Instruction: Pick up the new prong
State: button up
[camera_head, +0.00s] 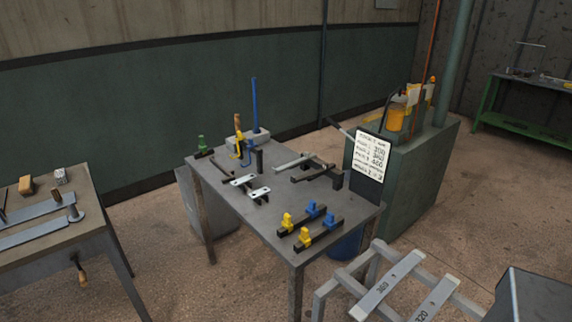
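No part that I can surely name the new prong stands out; the candidates are small. On the middle metal table (225,204), two short light plates with dark holes (243,180) lie near the centre. Two long bars (313,173) lie behind them to the right. A blue upright rod (255,105) and an orange-yellow upright piece (238,123) stand at the back, by a light block (261,134). Two dark bars carrying yellow pieces (287,221) and blue pieces (312,208) lie at the front. My gripper is not in view.
A left workbench (60,240) holds flat bars and a brush. A green cabinet (425,160) with a written sign (370,157) stands behind the table's right side. A grey rack (387,286) with numbered bars is at front right. Floor between left bench and table is open.

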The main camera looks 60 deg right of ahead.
aim_at(306, 156)
jog(key=u, duration=1.4)
jog(key=i, duration=0.35)
jog(key=u, duration=0.6)
jog(key=k, duration=0.15)
jog(key=z, duration=4.05)
